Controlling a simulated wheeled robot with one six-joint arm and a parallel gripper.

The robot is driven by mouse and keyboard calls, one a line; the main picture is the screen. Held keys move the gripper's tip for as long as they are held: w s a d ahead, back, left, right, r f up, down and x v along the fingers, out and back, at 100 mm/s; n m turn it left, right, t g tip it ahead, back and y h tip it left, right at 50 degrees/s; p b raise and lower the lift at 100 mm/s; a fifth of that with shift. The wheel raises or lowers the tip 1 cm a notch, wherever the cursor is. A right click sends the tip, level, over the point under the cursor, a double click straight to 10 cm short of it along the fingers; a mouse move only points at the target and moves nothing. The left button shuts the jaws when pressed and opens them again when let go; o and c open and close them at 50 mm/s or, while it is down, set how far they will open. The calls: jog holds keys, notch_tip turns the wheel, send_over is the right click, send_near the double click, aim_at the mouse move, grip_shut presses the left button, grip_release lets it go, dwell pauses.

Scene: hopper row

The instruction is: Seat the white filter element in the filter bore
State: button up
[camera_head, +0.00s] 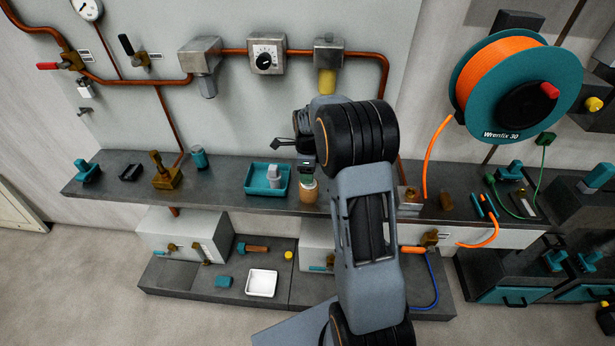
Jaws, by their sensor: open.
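A small white piece, which looks like the filter element (274,176), stands upright in a teal tray (254,190) on the grey bench shelf. My gripper (284,145) is open, above and slightly behind the tray in the picture, pointing left. It appears empty and apart from the white piece. My arm covers part of the shelf and wall to the right. I cannot tell for sure which opening is the filter bore. A metal housing with a yellow bowl (327,81) hangs from the copper pipe above my gripper, and another metal housing (202,57) is to its left.
An orange-tan jar-like thing (309,190) stands close right of the tray. A brass fitting (166,172) and a teal cylinder (199,157) stand left on the shelf. A large orange hose reel (515,85) is at right. The shelf between teal cylinder and tray is clear.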

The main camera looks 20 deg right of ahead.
aim_at(309, 186)
jog(key=shift+f, duration=1.6)
jog(key=shift+c, duration=0.4)
jog(key=shift+r, duration=0.1)
jog(key=c, duration=1)
